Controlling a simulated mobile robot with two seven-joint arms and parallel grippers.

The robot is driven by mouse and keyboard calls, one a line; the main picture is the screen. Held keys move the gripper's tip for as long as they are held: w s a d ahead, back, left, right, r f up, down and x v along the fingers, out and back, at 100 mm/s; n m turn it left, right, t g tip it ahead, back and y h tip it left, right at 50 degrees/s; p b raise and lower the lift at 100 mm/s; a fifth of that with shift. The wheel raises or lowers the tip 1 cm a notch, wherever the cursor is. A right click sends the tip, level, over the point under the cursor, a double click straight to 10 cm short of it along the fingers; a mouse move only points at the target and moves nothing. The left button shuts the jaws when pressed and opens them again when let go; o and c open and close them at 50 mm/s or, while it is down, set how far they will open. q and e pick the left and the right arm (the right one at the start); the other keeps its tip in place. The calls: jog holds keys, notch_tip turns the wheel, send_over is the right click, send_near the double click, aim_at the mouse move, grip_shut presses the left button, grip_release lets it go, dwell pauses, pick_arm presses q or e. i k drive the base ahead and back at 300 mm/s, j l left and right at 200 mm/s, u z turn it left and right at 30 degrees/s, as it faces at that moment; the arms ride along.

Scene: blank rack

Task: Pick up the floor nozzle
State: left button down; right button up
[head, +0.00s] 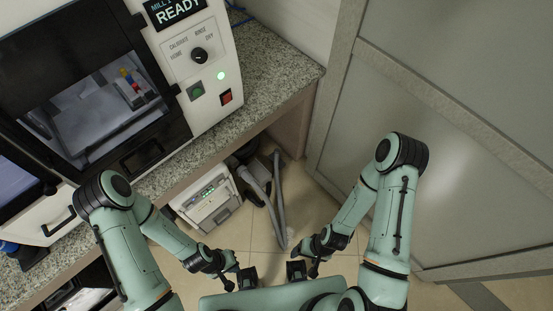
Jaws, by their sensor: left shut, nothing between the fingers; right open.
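I cannot clearly pick out the floor nozzle. A grey hose or tube (272,207) runs from under the counter down over the tiled floor, and its lower end lies close above my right gripper, partly hidden by my arm. My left gripper (246,278) is low in the middle of the head view, shut and empty. My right gripper (297,270) is just to its right, open and empty. Neither gripper visibly touches the hose.
A white extraction unit (207,203) stands on the floor under the granite counter (262,70). A milling machine (195,62) sits on the counter. A large grey panelled door (430,140) closes off the right side. Some tiled floor (315,205) is free between counter and door.

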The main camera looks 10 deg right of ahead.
aim_at(282, 164)
jog(key=i+l+u, duration=0.25)
jog(key=u, duration=0.2)
jog(key=i+l+u, duration=0.25)
jog(key=u, duration=0.2)
jog(key=i+l+u, duration=0.15)
jog(key=l+u, duration=0.3)
